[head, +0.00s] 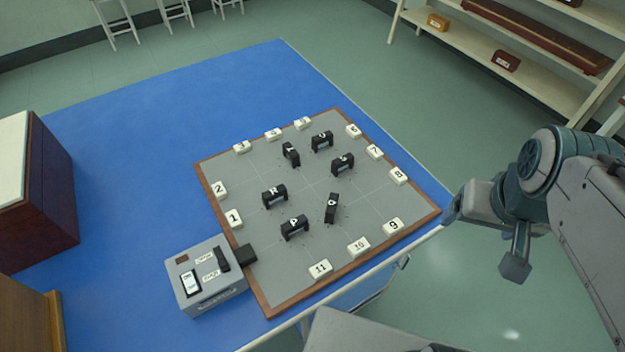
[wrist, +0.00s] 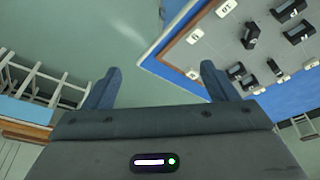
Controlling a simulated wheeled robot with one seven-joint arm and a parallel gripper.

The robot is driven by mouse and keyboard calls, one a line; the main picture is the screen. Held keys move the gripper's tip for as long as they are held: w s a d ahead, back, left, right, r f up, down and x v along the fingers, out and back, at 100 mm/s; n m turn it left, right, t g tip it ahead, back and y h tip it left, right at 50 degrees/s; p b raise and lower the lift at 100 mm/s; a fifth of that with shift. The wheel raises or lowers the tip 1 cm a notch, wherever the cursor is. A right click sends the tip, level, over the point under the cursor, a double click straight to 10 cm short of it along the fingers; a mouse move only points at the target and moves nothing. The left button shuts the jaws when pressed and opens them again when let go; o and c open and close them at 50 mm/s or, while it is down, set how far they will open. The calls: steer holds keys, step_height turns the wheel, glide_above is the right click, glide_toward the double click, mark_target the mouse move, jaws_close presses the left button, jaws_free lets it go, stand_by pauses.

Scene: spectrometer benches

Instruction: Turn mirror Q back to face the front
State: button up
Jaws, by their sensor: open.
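Mirror Q (head: 332,207) is a black block with a white letter, standing on the grey board (head: 311,185) in the head view. It stands turned at a clear angle to mirror P (head: 294,227) on its left. In the wrist view what looks like mirror Q (wrist: 250,37) stands near the upper right. My gripper (wrist: 162,71) is open and empty, its two fingers wide apart over floor and the board's corner. In the head view my arm's end is off the board's right edge, apart from mirror Q.
Other black mirrors, including R (head: 275,196) and S (head: 343,163), stand close around. White numbered blocks, such as 9 (head: 393,226) and 10 (head: 358,246), line the board's edges. A grey switch box (head: 205,277) sits at the lower left. Shelves (head: 540,70) stand upper right.

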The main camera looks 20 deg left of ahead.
steer(key=w+a+f+n+g+h+b, duration=0.1)
steer(key=w+a+f+n+g+b, duration=0.1)
steer(key=w+a+n+b, duration=0.35)
steer(key=n+g+h+b, duration=0.1)
steer(key=n+h+b, duration=0.45)
steer(key=n, duration=0.75)
glide_toward(332, 202)
steer(key=d+f, duration=0.1)
steer(key=f, duration=0.1)
steer(key=d+f+y+b, duration=0.1)
steer(key=d+f, duration=0.1)
steer(key=d+f+y+b, duration=0.1)
steer(key=d+f, duration=0.1)
steer(key=f, duration=0.1)
steer(key=c, duration=1)
